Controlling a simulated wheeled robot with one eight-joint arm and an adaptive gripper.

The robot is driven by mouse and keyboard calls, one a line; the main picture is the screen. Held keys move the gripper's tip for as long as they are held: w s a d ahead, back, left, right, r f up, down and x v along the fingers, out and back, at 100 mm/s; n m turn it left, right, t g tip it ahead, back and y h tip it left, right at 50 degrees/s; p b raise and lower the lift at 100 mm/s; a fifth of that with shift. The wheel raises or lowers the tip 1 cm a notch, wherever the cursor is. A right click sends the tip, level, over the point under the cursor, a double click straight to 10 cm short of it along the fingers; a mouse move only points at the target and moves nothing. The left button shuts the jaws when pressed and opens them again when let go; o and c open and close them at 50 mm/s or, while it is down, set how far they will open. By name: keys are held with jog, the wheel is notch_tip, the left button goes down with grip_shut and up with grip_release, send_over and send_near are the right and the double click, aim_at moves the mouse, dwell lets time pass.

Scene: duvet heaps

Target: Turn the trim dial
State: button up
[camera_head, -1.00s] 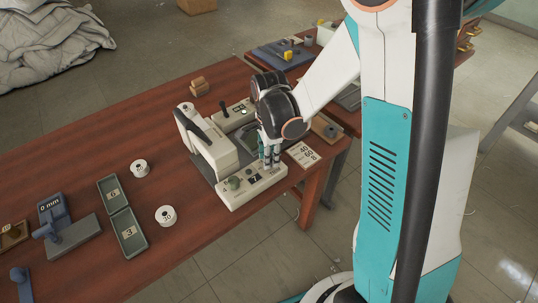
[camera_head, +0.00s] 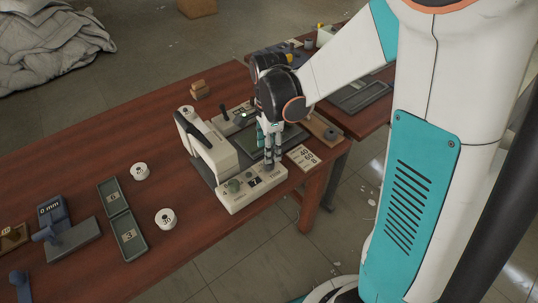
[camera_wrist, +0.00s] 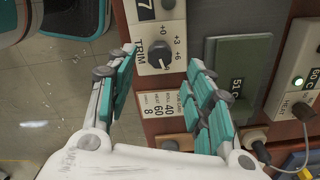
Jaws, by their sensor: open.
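The trim dial (camera_wrist: 161,54) is a dark round knob on a white panel, with the word TRIM beside it and a printed scale around part of its edge. A pale pointer mark shows on it, but its exact reading is unclear. My gripper (camera_wrist: 162,58) is open, with one teal-padded finger on each side of the dial in the wrist view. I cannot tell whether the fingers touch it. In the head view my gripper (camera_head: 272,163) points down over the right end of the white control panel (camera_head: 235,203) and hides the dial there.
A card (camera_head: 303,158) printed 40, 60, 8 lies beside the panel. A white press-like arm (camera_head: 205,145) stands behind the panel. White spools (camera_head: 166,217) and green trays (camera_head: 128,233) lie further left on the table.

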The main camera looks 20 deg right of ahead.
notch_tip(320, 180, up, 7)
jog(key=shift+f, duration=0.2)
dwell(0.4)
jog(key=s+r+n+t, duration=0.3)
jog(key=s+r+n, duration=0.1)
jog(key=s+n, duration=0.3)
jog(key=s+r+n+t, duration=0.4)
jog(key=s+n, duration=0.4)
jog(key=n, duration=0.3)
jog(key=shift+s, duration=0.1)
dwell(0.4)
